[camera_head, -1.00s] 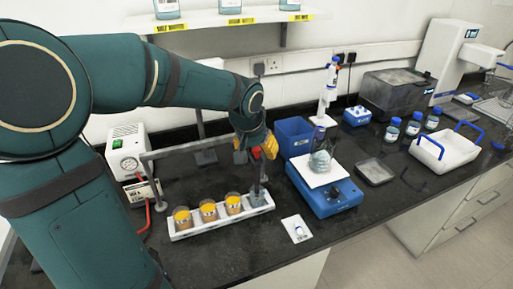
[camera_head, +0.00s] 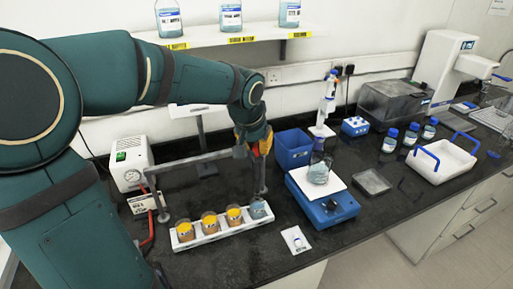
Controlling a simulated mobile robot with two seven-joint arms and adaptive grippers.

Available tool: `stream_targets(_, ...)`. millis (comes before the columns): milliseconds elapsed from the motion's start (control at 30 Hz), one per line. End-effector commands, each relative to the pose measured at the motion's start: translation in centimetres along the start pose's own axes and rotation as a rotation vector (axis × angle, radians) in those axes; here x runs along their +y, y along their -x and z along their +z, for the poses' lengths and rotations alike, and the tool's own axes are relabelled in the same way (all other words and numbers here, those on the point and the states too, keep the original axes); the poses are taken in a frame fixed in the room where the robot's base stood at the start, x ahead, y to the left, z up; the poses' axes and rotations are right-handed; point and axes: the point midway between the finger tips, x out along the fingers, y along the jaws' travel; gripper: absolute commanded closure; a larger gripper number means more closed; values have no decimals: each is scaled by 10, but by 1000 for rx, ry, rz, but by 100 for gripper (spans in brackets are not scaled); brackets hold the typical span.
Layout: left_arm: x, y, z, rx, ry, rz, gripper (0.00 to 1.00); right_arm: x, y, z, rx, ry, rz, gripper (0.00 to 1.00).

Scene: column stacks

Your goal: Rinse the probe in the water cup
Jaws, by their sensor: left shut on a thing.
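The water cup (camera_head: 259,210) is a small clear beaker with bluish water. It stands at the right end of a white rack (camera_head: 222,232), beside three cups of orange liquid (camera_head: 209,222). My left gripper (camera_head: 259,148) is above the water cup, shut on the dark, slim probe (camera_head: 262,180). The probe points down, with its lower end close to the cup's mouth. I cannot tell whether its tip is inside the cup. My right gripper is not in view.
A grey bar frame (camera_head: 195,160) stands behind the rack. A blue stirrer (camera_head: 325,207) bearing a flask (camera_head: 319,170) is close on the right, with a blue bin (camera_head: 294,150) behind it. A small white card (camera_head: 296,240) lies in front.

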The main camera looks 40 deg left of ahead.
Motion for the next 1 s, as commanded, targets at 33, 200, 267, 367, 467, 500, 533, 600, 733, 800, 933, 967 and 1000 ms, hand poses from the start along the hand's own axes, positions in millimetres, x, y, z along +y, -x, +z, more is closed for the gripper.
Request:
stream_targets(33,0,1,-1,6,0,0,100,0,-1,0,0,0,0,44)
stream_targets(200,0,0,-1,7,0,0,100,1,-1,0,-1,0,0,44)
stream_targets(267,0,0,-1,7,0,0,63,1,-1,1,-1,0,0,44)
stream_targets(367,0,0,-1,6,0,0,41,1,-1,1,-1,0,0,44)
stream_targets(467,0,-1,-1,5,0,0,41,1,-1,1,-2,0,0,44)
stream_targets(500,0,-1,-1,5,0,0,41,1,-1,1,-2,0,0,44)
stream_targets(533,0,-1,-1,5,0,0,41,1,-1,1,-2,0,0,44)
stream_targets(600,0,-1,-1,4,0,0,41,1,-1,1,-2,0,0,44)
stream_targets(733,0,5,-1,6,1,0,41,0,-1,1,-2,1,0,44)
stream_targets(800,0,12,-1,8,1,0,41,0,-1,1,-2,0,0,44)
stream_targets(933,0,35,-2,10,0,0,41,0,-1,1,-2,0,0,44)
stream_targets(967,0,42,-2,10,0,0,41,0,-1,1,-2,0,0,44)
stream_targets(1000,0,51,-1,11,0,1,41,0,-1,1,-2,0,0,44)
